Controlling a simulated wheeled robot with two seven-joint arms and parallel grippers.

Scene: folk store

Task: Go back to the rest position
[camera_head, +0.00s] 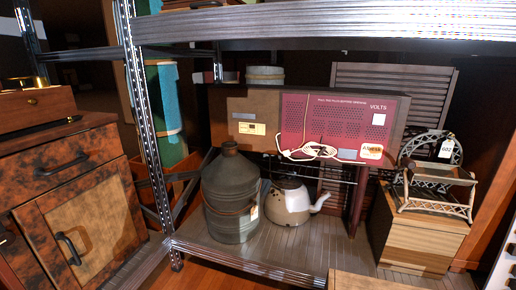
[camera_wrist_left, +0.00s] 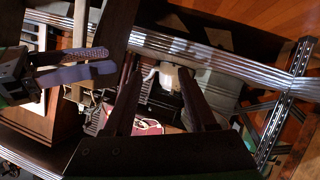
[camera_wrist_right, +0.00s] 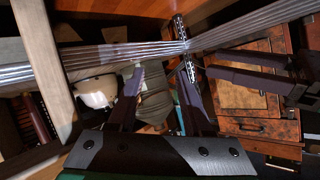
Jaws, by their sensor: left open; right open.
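Neither gripper shows in the head view. My left gripper (camera_wrist_left: 162,72) is open in the left wrist view, with its two dark fingers apart and nothing between the tips. My right gripper (camera_wrist_right: 158,72) is open in the right wrist view, its fingers apart and empty. Parts of the shelf scene show behind both pairs of fingers. In the head view, a grey metal can (camera_head: 230,195) and a white-and-brown kettle (camera_head: 289,203) stand upright on the lower shelf, apart from any gripper.
A metal shelf rack (camera_head: 310,22) spans the head view, with its upright post (camera_head: 147,120) at the left. A red voltage device (camera_head: 330,120) sits behind. A wooden cabinet (camera_head: 85,210) stands left. A white rack (camera_head: 432,205) rests on a wooden box (camera_head: 415,240) at right.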

